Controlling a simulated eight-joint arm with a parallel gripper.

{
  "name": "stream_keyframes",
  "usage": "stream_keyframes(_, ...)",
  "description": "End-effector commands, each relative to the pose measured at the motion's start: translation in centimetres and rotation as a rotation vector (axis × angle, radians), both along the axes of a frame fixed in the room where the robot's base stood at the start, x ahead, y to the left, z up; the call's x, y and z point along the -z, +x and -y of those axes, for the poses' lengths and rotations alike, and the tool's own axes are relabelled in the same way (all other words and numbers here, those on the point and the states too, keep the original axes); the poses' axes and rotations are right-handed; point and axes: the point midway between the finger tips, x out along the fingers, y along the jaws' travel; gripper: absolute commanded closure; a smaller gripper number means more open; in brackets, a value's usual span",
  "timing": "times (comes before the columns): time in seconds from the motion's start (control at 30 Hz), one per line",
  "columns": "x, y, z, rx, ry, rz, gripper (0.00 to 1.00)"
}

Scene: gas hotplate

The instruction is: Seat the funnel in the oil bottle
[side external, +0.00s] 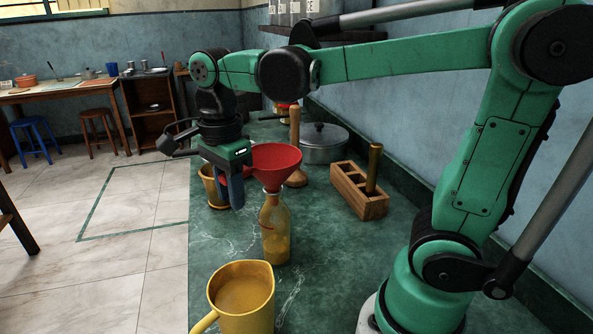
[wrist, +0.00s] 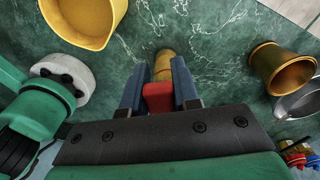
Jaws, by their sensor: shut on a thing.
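The red funnel (side external: 276,160) is upright, with its wide mouth up and its spout over the neck of the oil bottle (side external: 275,232). The glass bottle stands upright on the green counter with yellow oil in its lower part. I cannot tell how far the spout is inside the neck. My gripper (side external: 235,188) is shut on the funnel at its left side. In the wrist view a red part of the funnel (wrist: 159,97) sits between the blue fingers (wrist: 158,88). Part of the bottle (wrist: 164,64) shows just beyond it.
A yellow jug (side external: 241,296) stands in front of the bottle. A brass pot (side external: 213,187) stands behind my gripper. A wooden pestle (side external: 296,150), a lidded steel pot (side external: 324,143) and a wooden rack (side external: 358,193) stand behind and right. The counter's left edge is close.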

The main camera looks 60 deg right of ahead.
Motion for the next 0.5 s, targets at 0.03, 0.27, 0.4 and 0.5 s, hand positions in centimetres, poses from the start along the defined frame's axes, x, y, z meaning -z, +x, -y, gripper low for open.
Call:
stream_keyframes(0.03, 0.07, 0.00, 0.00, 0.000, 0.000, 0.000, 1.00)
stream_keyframes(0.27, 0.19, 0.00, 0.00, 0.000, 0.000, 0.000, 1.00)
stream_keyframes(0.4, 0.19, 0.00, 0.00, 0.000, 0.000, 0.000, 0.69)
stream_keyframes(0.5, 0.19, 0.00, 0.00, 0.000, 0.000, 0.000, 0.41)
